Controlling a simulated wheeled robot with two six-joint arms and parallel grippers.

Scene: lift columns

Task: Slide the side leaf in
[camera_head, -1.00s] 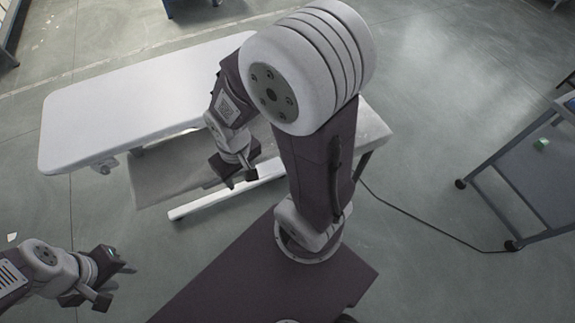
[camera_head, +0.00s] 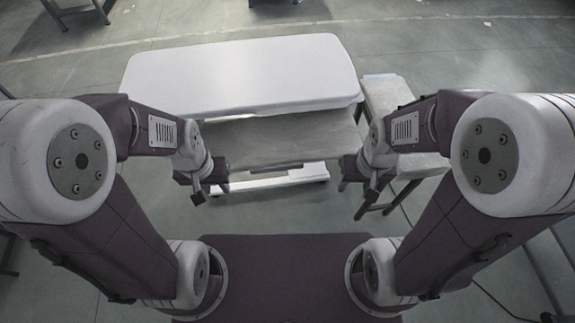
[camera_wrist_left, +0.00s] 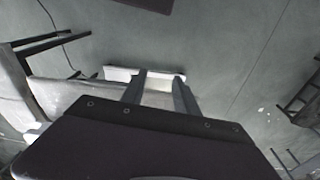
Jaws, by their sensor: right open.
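A long white tabletop (camera_head: 240,72) stands ahead of me in the head view. A flat grey panel (camera_head: 285,135), which looks like the side leaf, juts out from under its near edge towards me. My left gripper (camera_head: 211,190) is near the panel's left end, open and empty. My right gripper (camera_head: 356,193) is near the panel's right end, open and empty. I cannot tell whether either touches the panel. In the left wrist view the two fingers of my left gripper (camera_wrist_left: 160,80) stand apart with nothing between them.
A white foot bar (camera_head: 270,180) runs low along the floor under the panel. A grey bench-like surface (camera_head: 390,95) stands close at the table's right end. A dark cable lies on the floor at right. The floor left of the table is clear.

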